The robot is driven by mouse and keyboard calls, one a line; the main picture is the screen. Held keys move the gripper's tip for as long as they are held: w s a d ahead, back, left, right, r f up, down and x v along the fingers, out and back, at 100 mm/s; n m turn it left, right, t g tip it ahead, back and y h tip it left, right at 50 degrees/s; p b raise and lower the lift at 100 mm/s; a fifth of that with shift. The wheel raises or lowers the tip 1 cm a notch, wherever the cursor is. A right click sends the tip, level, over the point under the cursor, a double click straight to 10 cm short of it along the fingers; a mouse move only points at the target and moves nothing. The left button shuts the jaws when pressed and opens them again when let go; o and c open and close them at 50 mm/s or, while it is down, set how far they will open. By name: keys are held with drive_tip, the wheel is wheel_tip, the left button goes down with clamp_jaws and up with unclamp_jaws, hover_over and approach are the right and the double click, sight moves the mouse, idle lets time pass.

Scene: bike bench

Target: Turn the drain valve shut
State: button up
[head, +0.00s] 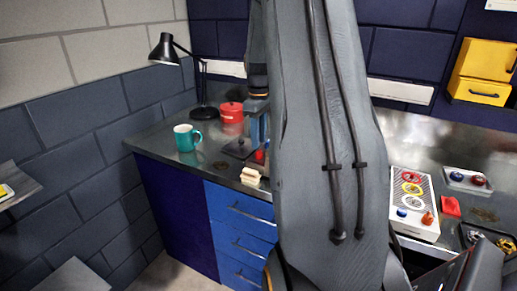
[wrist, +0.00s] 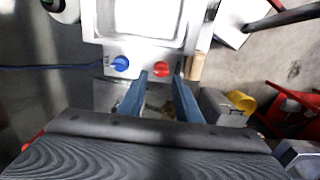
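In the wrist view, a white basin-like unit (wrist: 140,46) has two knobs on its front: a blue one (wrist: 120,63) at left and a red one (wrist: 161,69) at right. No label shows which is the drain valve. My gripper (wrist: 160,78) is open, its two blue-grey fingers pointing at this front. The red knob shows between the fingertips, with a gap on each side; I cannot tell how far beyond the tips it is. The blue knob is outside the left finger.
A bench (head: 160,136) with blue drawers (head: 240,235) carries a teal mug (head: 187,138), a black lamp (head: 205,112) and a red pot (head: 231,112). A panel with coloured rings (head: 412,202) lies at right. In the wrist view, a yellow object (wrist: 241,101) and red parts (wrist: 290,108) are at right.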

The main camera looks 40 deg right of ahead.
sight(259, 150)
drive_tip(key=shift+r+b, duration=0.35)
drive_tip(key=shift+r, duration=1.35)
